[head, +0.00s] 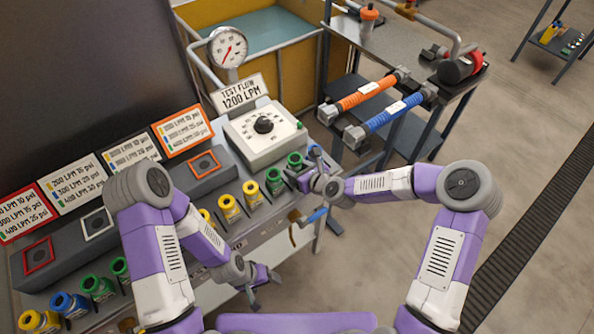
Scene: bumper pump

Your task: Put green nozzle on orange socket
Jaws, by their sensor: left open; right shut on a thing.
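The orange socket (204,165) is a dark square with an orange border on the grey bench block, below an orange-framed sign. It is empty. A green nozzle (295,160) stands near the right end of the nozzle row. My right gripper (296,178) is closed at this nozzle, its fingers partly hiding it. Another green nozzle (274,181) stands just to its left. Two more green nozzles (97,288) are at the lower left. My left gripper (262,284) is open and empty, low in front of the bench.
Yellow nozzles (228,208) stand along the bench front. A white dial box (264,130) and gauge (228,47) stand behind. White (97,223) and red (38,256) sockets lie left. A cart (390,45) with orange and blue hoses is at the right.

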